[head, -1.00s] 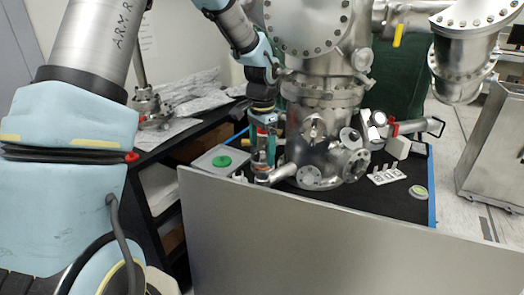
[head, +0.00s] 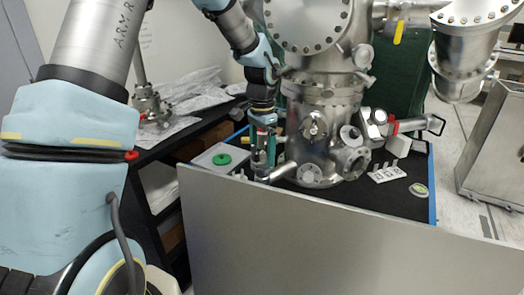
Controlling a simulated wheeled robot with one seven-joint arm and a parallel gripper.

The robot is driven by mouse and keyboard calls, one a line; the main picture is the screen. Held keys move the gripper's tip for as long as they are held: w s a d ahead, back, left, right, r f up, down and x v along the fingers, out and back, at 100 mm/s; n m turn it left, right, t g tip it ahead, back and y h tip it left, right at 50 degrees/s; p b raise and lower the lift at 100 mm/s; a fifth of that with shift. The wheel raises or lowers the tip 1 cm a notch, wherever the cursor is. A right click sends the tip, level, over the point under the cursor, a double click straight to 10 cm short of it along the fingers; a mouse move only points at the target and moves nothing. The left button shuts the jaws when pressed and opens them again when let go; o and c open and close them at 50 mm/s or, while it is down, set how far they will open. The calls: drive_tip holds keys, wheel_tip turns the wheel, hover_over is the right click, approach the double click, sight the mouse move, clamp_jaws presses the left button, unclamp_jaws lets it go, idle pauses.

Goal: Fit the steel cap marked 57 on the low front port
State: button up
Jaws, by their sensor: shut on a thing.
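The steel vacuum chamber (head: 318,135) stands on the dark bench, with several flanged ports around its low part. A round port flange (head: 310,174) faces forward near its foot, and a short steel tube (head: 283,171) sticks out low on the left. I cannot read a 57 anywhere. My gripper (head: 262,174) points down at the left of the chamber, beside the short tube's outer end. It is shut on a small steel piece, probably the cap, mostly hidden by the fingers and the panel edge. I cannot tell whether that piece touches the tube.
A large grey panel (head: 350,240) stands in front and hides the bench's near edge. A white box with a green disc (head: 222,159) lies left of my gripper. A white marked block (head: 386,175) and a small green-topped disc (head: 419,190) lie on the right. The chamber crowds my gripper's right side.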

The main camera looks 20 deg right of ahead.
idle(0.4)
drive_tip(key=o, duration=1.2)
drive_tip(key=shift+f, duration=0.1)
